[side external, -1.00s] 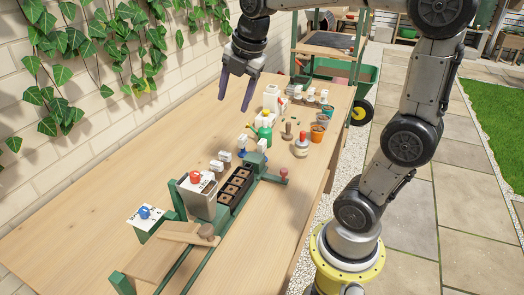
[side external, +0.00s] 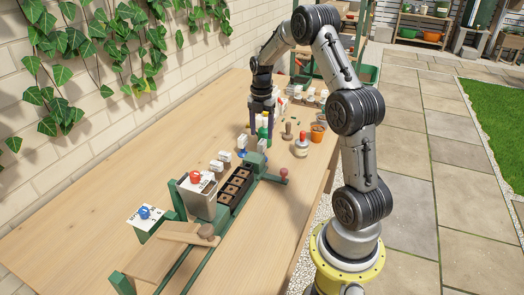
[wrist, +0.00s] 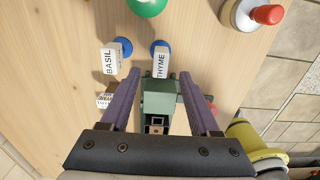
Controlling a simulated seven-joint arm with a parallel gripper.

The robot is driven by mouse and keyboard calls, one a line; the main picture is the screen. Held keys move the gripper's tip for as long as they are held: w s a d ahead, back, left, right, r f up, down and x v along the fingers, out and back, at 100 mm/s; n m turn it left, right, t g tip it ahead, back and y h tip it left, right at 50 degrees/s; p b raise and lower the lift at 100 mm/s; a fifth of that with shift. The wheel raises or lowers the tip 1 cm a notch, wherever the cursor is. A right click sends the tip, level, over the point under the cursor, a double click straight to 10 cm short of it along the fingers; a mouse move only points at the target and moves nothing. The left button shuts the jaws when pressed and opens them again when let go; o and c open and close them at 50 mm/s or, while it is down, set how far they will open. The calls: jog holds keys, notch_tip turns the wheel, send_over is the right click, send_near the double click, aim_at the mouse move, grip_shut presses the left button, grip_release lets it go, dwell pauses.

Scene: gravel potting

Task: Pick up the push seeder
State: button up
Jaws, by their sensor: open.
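A cream, round-bodied piece with a red knob (side external: 301,148) stands on the table to the right of my gripper; it looks like the push seeder, though I cannot be sure. It also shows at the top right of the wrist view as a pale body with a red knob (wrist: 266,14). My gripper (side external: 262,130) points down, its purple fingers apart, overlapping the green bottle in the side view.
A BASIL label (wrist: 115,58) stands beside the THYME one. The green planter frame (side external: 256,163) with dark cells and a grey hopper (side external: 197,196) stands nearby. A wooden-handled tamper (side external: 287,131) and terracotta pot (side external: 318,132) are beyond.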

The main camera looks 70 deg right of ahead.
aim_at(262, 149)
notch_tip(262, 149, down, 8)
jog(key=shift+d+f, duration=0.1)
jog(key=shift+f, duration=0.05)
dwell(0.4)
grip_shut()
